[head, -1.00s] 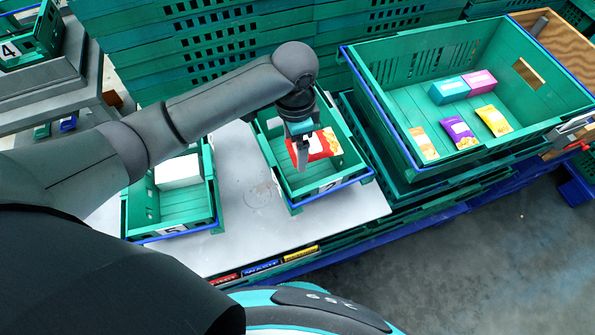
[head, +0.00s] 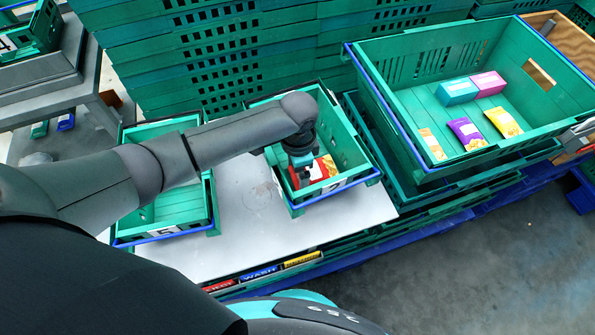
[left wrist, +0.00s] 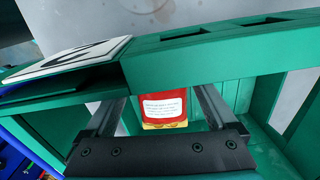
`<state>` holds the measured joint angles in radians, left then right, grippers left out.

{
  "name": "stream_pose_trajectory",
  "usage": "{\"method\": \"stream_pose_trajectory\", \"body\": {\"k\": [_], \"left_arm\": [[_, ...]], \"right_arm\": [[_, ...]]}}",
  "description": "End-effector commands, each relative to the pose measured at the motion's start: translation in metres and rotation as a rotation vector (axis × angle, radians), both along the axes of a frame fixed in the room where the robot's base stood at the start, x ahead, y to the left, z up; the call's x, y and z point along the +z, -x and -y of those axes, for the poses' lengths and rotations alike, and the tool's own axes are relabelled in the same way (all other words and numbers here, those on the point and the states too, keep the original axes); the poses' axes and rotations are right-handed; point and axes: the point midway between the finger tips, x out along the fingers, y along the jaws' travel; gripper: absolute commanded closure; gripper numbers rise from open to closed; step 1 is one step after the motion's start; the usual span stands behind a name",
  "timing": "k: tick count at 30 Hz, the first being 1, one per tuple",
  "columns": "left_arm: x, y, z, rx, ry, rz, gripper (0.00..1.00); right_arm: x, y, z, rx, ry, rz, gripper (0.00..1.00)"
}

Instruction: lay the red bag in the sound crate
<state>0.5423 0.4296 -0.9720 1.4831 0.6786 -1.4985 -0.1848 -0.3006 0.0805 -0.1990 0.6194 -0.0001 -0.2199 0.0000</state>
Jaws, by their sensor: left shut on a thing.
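The red bag (head: 323,171) is inside the middle green crate (head: 330,193), near its front wall, partly covered by my left gripper. My left gripper (head: 302,178) is shut on the bag, pointing down inside that crate. In the left wrist view the red bag (left wrist: 163,103), with a white label and yellow end, shows between the two fingers (left wrist: 163,118). Whether the bag touches the crate floor is hard to tell. A numbered plate (left wrist: 70,58) on the crate rim shows in that view. No view shows my right gripper.
A left green crate (head: 165,238), marked 5, stands on the grey table (head: 250,205), partly covered by my arm. A large green crate (head: 395,115) at right holds several packets and boxes. Stacked crates (head: 190,50) wall the back.

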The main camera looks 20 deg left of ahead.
Motion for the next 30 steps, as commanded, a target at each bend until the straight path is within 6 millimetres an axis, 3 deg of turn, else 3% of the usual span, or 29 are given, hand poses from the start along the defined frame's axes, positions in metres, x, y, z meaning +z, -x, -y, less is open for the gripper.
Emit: {"method": "stream_pose_trajectory", "body": {"k": [4, 5, 7, 17, 30], "left_arm": [[-0.003, 0.000, 0.000, 0.000, 0.000, 0.000, 0.63], [-0.003, 0.000, 0.000, 0.000, 0.000, 0.000, 0.08], [-0.003, 0.000, 0.000, 0.000, 0.000, 0.000, 0.00], [0.002, 0.000, 0.000, 0.000, -0.001, 0.001, 0.00], [0.090, -0.001, 0.000, 0.000, 0.001, 0.003, 0.00]], "right_arm": [[0.000, 0.000, 0.000, 0.000, 0.000, 0.001, 0.50], [0.000, -0.001, 0.000, 0.000, 0.000, 0.001, 0.50], [0.000, -0.001, 0.000, 0.000, 0.000, 0.001, 0.50], [0.000, -0.001, 0.000, 0.000, 0.000, 0.001, 0.50], [0.033, -0.001, 0.000, 0.001, 0.000, 0.002, 0.50]]}}
